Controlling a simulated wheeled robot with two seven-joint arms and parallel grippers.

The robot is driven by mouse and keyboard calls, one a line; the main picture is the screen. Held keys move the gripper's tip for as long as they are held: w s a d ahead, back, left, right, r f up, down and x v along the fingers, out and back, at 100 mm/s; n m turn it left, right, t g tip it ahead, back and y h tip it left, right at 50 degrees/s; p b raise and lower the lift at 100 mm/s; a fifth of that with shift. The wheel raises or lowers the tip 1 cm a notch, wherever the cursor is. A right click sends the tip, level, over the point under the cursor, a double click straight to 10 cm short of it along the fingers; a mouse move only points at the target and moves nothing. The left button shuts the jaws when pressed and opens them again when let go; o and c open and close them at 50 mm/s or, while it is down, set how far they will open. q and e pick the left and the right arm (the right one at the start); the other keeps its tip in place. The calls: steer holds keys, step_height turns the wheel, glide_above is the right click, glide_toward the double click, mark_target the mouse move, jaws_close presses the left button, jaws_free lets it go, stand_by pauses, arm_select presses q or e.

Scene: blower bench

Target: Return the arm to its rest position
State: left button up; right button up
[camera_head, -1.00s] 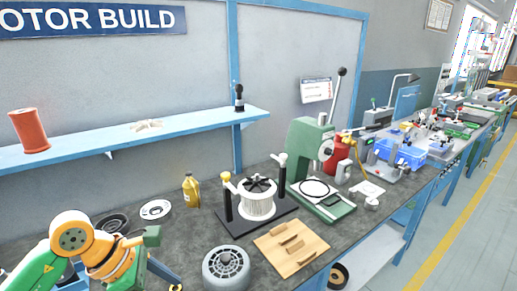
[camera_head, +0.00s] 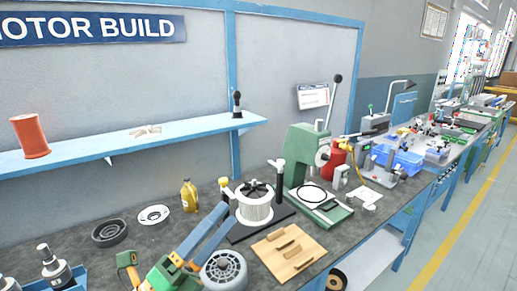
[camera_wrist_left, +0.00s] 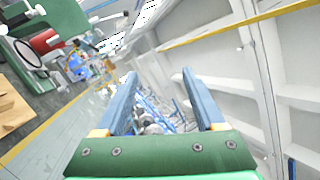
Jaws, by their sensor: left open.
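My left gripper (camera_head: 226,212) comes in from the bottom of the head view, with its two blue fingers pointing up and to the right. It is open. In the head view its fingers overlap the edge of the grey finned motor housing (camera_head: 226,272) and end near the white wound stator (camera_head: 255,206); I cannot tell the height gap. In the left wrist view the gripper (camera_wrist_left: 160,75) shows its fingers apart with nothing held between them. My right gripper is not in view.
A wooden board (camera_head: 304,251) with small strips, a green press (camera_head: 302,150) and a yellow bottle (camera_head: 190,196) stand on the bench. A dark ring (camera_head: 109,233) and a pale ring (camera_head: 153,214) lie left. Parts in a blue tray (camera_head: 80,277) sit at lower left.

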arm_select(q)
steer(key=w+a+f+n+y, duration=0.2)
steer(key=a+f+n+y, duration=1)
steer(key=n+y, duration=0.6)
steer(key=s+f+n+g, duration=0.2)
steer(key=s+f, duration=0.1)
steer(key=f, duration=0.2)
steer(key=s+f+n+g, duration=0.3)
steer(key=f, duration=0.2)
steer(key=s+f+n+g, duration=0.2)
steer(key=s+f+n, duration=0.1)
steer(key=f, duration=0.3)
steer(key=shift+s+a+g+h, duration=0.3)
steer(key=shift+a+h, duration=0.1)
steer(key=s+d+f+n+g+h, duration=0.1)
steer(key=s+f+g, duration=0.2)
steer(key=s, duration=0.3)
steer(key=s+d+f+n+g, duration=0.1)
steer(key=s+f+g, duration=0.2)
steer(key=s, duration=0.2)
step_height(320, 180, down, 16)
steer(key=s+g, duration=0.1)
steer(key=s, duration=0.2)
steer(key=s+a+f+g, duration=0.1)
steer(key=s+f, duration=1)
steer(key=s, duration=0.1)
steer(key=shift+a+g, duration=0.3)
steer(key=shift+a, duration=0.05)
